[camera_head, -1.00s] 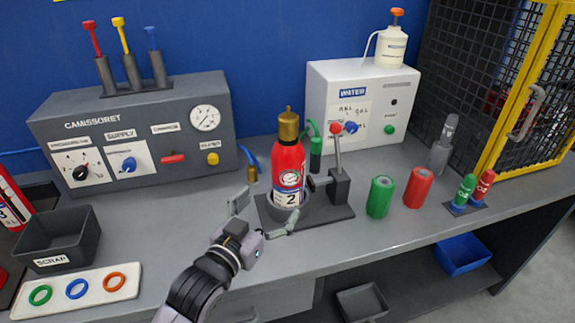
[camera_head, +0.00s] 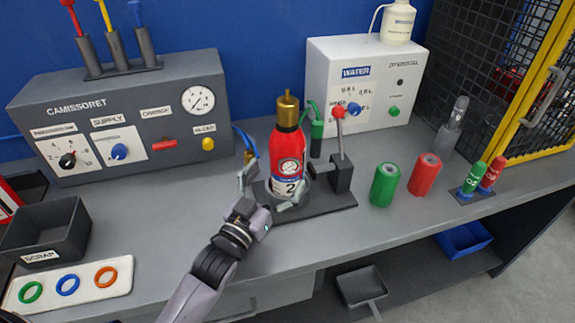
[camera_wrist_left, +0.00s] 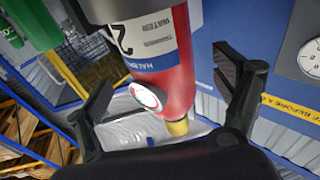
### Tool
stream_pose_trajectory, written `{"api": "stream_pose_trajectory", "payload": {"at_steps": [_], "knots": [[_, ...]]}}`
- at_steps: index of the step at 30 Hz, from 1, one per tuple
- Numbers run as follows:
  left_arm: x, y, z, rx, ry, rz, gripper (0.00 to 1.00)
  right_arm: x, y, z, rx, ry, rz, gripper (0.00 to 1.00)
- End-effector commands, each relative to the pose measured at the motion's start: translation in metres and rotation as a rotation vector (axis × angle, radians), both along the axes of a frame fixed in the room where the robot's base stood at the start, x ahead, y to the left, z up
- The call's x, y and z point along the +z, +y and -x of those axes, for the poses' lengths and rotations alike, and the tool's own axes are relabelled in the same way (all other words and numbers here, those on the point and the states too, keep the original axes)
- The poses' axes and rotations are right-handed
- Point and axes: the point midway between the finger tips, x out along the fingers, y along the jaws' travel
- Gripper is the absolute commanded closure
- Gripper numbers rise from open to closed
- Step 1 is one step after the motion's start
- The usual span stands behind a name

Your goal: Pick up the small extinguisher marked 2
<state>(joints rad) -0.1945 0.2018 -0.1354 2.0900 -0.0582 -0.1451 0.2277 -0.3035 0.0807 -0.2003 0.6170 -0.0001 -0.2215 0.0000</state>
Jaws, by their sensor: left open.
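The small red extinguisher marked 2 (camera_head: 287,163) has a brass top and a round gauge. It stands upright in a holder on a dark base plate (camera_head: 325,202) on the bench. In the left wrist view the extinguisher (camera_wrist_left: 178,75) lies between the two fingers, its label and gauge showing. My left gripper (camera_head: 264,190) is open at the extinguisher's lower left side, with one finger to its left and one in front of its lower part. In the left wrist view the gripper (camera_wrist_left: 170,95) has clear gaps beside the red body. My right gripper is not in view.
A clamp post with a red-knobbed lever (camera_head: 340,165) stands just right of the extinguisher. Green (camera_head: 385,184) and red (camera_head: 425,174) cylinders stand further right. A grey control panel (camera_head: 125,115) and white water box (camera_head: 365,80) are behind. A scrap bin (camera_head: 45,232) is at left.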

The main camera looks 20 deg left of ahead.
Motion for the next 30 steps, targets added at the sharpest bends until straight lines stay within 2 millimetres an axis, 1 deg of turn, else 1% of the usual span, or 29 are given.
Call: {"api": "stream_pose_trajectory", "payload": {"at_steps": [1, 4, 7, 10, 13, 19, 30], "knots": [[0.003, -0.001, -0.007, 0.0, -0.002, 0.0, 0.12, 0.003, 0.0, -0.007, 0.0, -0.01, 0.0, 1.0], [0.006, -0.004, -0.023, 0.0, -0.002, 0.0, 0.12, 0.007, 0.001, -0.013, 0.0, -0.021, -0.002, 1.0], [0.008, -0.007, -0.039, 0.0, -0.001, 0.0, 0.12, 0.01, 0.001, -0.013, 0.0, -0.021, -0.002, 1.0], [0.009, -0.01, -0.049, 0.0, 0.0, 0.001, 0.12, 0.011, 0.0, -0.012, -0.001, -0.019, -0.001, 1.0], [0.009, -0.011, -0.053, 0.0, 0.0, 0.001, 0.12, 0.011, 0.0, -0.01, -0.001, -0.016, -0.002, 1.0], [0.009, -0.011, -0.053, 0.0, 0.001, 0.0, 0.12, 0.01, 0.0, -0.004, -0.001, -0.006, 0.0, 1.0], [0.009, -0.01, -0.053, 0.0, 0.001, 0.0, 0.37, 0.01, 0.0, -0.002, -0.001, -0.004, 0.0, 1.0]]}}
